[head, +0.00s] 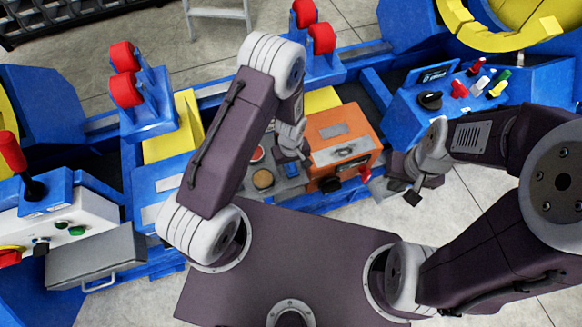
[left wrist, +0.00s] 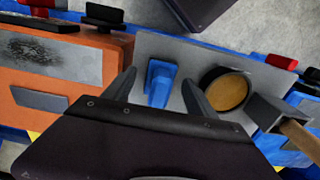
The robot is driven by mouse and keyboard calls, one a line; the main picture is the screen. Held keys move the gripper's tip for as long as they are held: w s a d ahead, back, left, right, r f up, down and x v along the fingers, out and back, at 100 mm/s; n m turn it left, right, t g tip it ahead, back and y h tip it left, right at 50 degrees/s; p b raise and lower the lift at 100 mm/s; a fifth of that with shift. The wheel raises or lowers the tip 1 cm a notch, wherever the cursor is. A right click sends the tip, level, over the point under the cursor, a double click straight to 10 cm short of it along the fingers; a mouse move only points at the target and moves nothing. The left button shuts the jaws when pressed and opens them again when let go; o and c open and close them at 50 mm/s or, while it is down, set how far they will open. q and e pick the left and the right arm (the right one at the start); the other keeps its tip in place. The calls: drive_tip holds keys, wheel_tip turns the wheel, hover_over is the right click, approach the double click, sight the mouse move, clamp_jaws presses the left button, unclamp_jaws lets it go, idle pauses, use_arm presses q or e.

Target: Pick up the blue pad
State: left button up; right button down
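The blue pad (head: 291,169) lies on a grey panel (head: 283,186) in front of my left arm, partly hidden by the gripper in the head view. In the left wrist view the blue pad (left wrist: 160,82) shows between the fingers of my left gripper (left wrist: 161,88). That gripper is open, with one finger on each side of the pad and a gap to it; I cannot tell whether the fingertips reach its height. My right gripper (head: 394,191) is apart from the pad, to the right of the orange box, and looks open and empty.
A round tan disc (left wrist: 227,93) in a dark ring sits beside the pad, with a grey block with a wooden part (left wrist: 283,122) beyond it. An orange box (head: 340,140) with black knobs stands on the pad's other side. Blue machinery (head: 150,120) surrounds the panel.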

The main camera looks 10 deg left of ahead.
sight(293, 164)
use_arm(q)
clamp_jaws()
drive_tip(key=shift+r, duration=0.1)
drive_tip(key=r, duration=0.4)
drive_tip(key=shift+d+r+p, duration=0.25)
drive_tip(key=shift+p, duration=0.1)
drive_tip(key=s+d+r, duration=0.5)
drive_tip(key=d+r, duration=0.1)
drive_tip(key=d, duration=0.4)
drive_tip(key=shift+s+r+p, duration=0.2)
drive_tip(key=shift+s+p, duration=0.05)
drive_tip(key=shift+p, duration=0.1)
drive_tip(key=c, duration=0.7)
unclamp_jaws()
drive_tip(key=shift+a, duration=0.1)
drive_tip(key=c, duration=0.5)
